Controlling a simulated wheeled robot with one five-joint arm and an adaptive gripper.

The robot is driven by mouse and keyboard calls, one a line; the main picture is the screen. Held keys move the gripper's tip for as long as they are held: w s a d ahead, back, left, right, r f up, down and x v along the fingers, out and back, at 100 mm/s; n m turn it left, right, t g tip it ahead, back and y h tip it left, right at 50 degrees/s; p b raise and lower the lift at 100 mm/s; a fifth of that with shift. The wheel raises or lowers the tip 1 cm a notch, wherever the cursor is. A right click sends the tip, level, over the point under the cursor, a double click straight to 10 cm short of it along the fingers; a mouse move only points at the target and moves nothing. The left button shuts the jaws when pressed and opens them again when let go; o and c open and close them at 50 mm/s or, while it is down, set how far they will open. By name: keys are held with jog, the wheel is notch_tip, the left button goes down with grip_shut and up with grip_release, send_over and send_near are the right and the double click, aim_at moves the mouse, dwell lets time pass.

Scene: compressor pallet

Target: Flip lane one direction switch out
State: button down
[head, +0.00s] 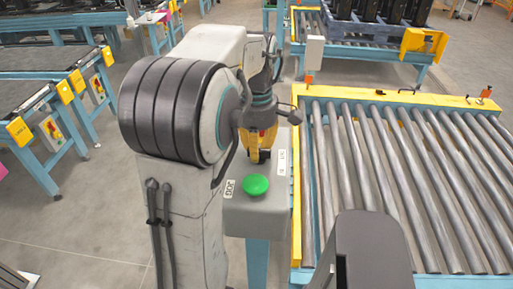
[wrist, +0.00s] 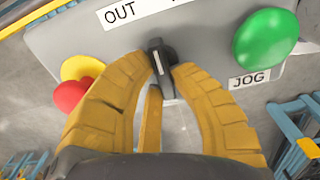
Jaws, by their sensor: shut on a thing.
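The direction switch (wrist: 161,62) is a small black knob with a pale line on the grey control box. It stands below the OUT label (wrist: 122,12) in the wrist view, its line close to upright in the picture. My gripper (wrist: 163,70) has yellow fingers on both sides of the knob, shut on it. In the head view my gripper (head: 262,148) points down onto the box (head: 262,215) and hides the knob. The label's other end is cut off in the wrist view.
The green JOG button (wrist: 266,40) sits right of the switch, near my right finger. A red and yellow button (wrist: 78,92) sits on the left. The roller conveyor (head: 400,170) lies right of the box. Open floor (head: 80,225) shows at left.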

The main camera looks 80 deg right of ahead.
jog(key=shift+n, duration=0.3)
jog(key=n, duration=0.3)
jog(key=shift+w+a+n, duration=0.1)
jog(key=shift+a+n, duration=0.1)
jog(key=shift+n, duration=0.2)
jog(key=n, duration=0.4)
jog(key=shift+a+n, duration=0.2)
jog(key=shift+n, duration=0.2)
jog(key=c, duration=1.1)
grip_release()
notch_tip(320, 180, up, 12)
